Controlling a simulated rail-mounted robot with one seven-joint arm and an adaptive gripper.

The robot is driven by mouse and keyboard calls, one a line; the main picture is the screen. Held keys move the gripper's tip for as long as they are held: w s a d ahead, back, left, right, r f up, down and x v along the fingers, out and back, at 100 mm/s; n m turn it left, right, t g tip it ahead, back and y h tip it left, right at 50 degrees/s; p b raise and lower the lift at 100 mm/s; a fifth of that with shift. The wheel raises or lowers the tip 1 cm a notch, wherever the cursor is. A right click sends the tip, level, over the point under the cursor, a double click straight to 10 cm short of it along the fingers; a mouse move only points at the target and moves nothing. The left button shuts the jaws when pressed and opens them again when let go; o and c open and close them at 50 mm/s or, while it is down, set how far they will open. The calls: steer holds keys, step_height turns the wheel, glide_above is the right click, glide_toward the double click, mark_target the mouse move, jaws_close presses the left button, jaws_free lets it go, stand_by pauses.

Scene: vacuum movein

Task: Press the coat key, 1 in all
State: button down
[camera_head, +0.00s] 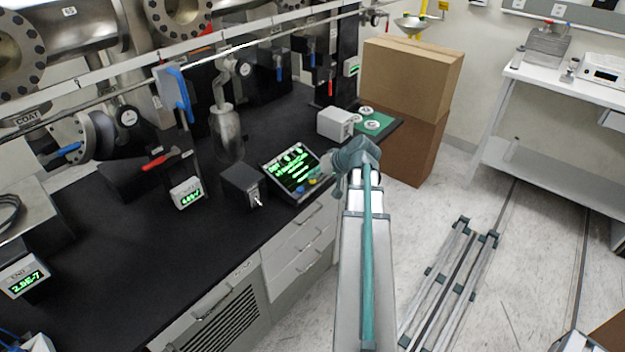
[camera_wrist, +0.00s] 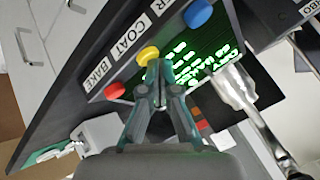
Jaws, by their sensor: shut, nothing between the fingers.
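The coat key is a yellow round button (camera_wrist: 147,55) beside the printed COAT label (camera_wrist: 127,38) in the wrist view. A red button (camera_wrist: 114,90) sits by the BAKE label, and a blue button (camera_wrist: 198,13) by a partly cut-off label. My gripper (camera_wrist: 158,68) is shut and empty, its fingertips right next to the yellow button. I cannot tell whether they touch it. In the head view, my gripper (camera_head: 326,165) is at the right edge of the tilted control panel (camera_head: 290,172) with green text; the yellow button is hard to make out there.
A dark box with a toggle (camera_head: 243,186) stands left of the panel, and a white box (camera_head: 335,124) behind it. A metal canister (camera_head: 227,135) stands farther back. Cardboard boxes (camera_head: 412,80) are beyond the bench end.

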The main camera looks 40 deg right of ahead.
steer(key=shift+r+p, duration=0.45)
steer(key=shift+r, duration=0.4)
steer(key=shift+r+p, duration=1.4)
steer(key=shift+r, duration=1.1)
